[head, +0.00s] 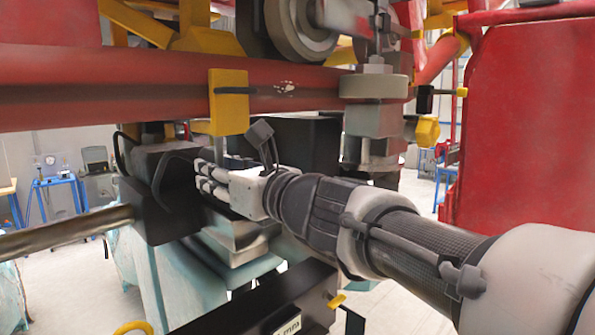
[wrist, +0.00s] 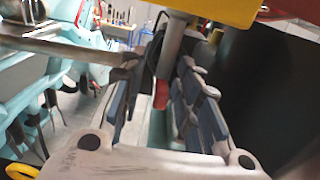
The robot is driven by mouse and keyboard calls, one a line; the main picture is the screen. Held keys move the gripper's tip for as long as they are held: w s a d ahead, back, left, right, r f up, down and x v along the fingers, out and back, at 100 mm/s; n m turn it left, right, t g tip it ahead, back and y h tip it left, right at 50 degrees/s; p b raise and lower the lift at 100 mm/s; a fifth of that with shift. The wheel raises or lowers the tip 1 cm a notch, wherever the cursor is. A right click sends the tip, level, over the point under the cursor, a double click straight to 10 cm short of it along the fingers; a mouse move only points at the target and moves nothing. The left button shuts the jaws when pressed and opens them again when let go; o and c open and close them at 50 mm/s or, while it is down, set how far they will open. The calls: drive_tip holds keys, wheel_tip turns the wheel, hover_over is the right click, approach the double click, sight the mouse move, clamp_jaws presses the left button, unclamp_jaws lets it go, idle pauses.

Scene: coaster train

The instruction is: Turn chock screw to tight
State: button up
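A yellow block (head: 229,103) is clamped on a red rail in the head view, with a grey rod below it. That block (wrist: 215,10) and its grey rod (wrist: 171,50) show at the top of the wrist view. I cannot tell for sure which part is the chock screw. My gripper (head: 203,180) is just below the yellow block. In the wrist view its two fingers (wrist: 158,90) stand apart, with the rod's lower end seen between them, nearer the right finger. Contact cannot be made out. The far fingertips are partly hidden by dark parts.
The red rail (head: 120,95) crosses above my gripper. A metal bar (head: 65,232) runs left from a black block (head: 165,200). A large black box (wrist: 265,80) stands close on the right in the wrist view. A red panel (head: 530,130) is at the right.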

clamp_jaws()
idle(0.3)
